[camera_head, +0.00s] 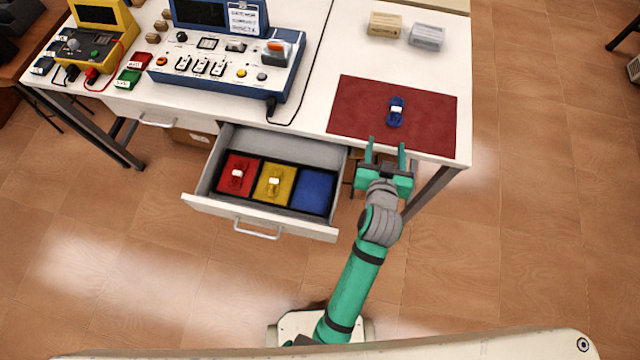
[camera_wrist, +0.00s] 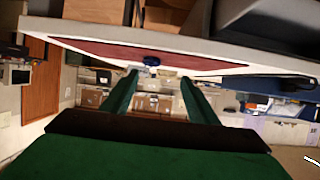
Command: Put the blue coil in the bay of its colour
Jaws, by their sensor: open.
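The blue coil (camera_head: 396,112) lies on the dark red mat (camera_head: 358,105) on the white table, with a pale band at its middle. It also shows in the wrist view (camera_wrist: 151,61), beyond my fingers. My gripper (camera_head: 387,147) is open and empty at the table's front edge, just short of the coil and apart from it. It also shows in the wrist view (camera_wrist: 158,78). The open drawer (camera_head: 208,203) has a red, a yellow and a blue bay. The blue bay (camera_head: 313,191), at the right, is empty. The red and yellow bays each hold a coil of their own colour.
A blue instrument panel (camera_head: 228,62) and a yellow meter (camera_head: 97,40) stand on the table's left, with cables. Two small boxes (camera_head: 385,25) lie at the back. The drawer juts out left of my arm.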

